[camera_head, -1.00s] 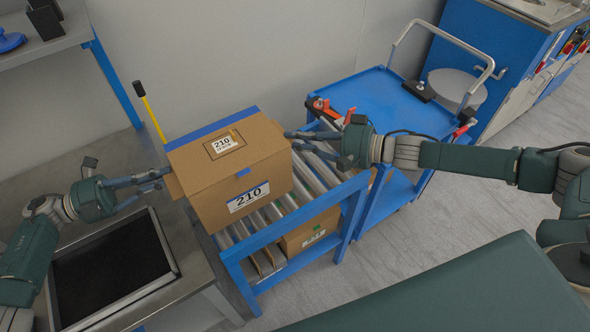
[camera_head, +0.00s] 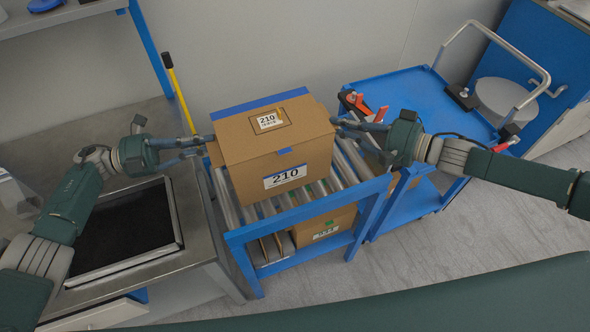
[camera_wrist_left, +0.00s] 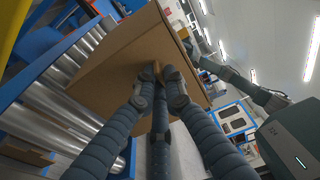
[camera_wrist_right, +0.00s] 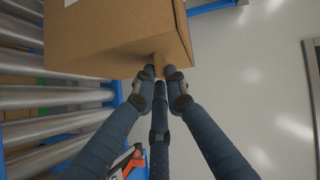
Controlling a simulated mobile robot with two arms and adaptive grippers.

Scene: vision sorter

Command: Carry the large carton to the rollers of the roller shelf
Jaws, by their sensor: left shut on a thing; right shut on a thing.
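The large brown carton (camera_head: 255,150), with a 210 label and blue tape, is upright over the rollers (camera_head: 240,210) of the blue-framed roller shelf (camera_head: 290,228). Whether its bottom touches the rollers is hard to tell. My left gripper (camera_head: 208,145) is shut on a flap at its left side; the left wrist view shows the fingers (camera_wrist_left: 160,78) closed on the carton (camera_wrist_left: 125,60). My right gripper (camera_head: 338,125) is shut on a flap at its right side; the right wrist view shows the fingers (camera_wrist_right: 160,78) at the carton's edge (camera_wrist_right: 115,35).
A second carton (camera_head: 322,225) lies on the lower level of the shelf. A blue cart (camera_head: 410,90) with a red-handled tool (camera_head: 360,104) stands at the right. A metal bench (camera_head: 190,240) with a black inset panel (camera_head: 125,235) is at the left. A yellow pole (camera_head: 178,90) stands behind.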

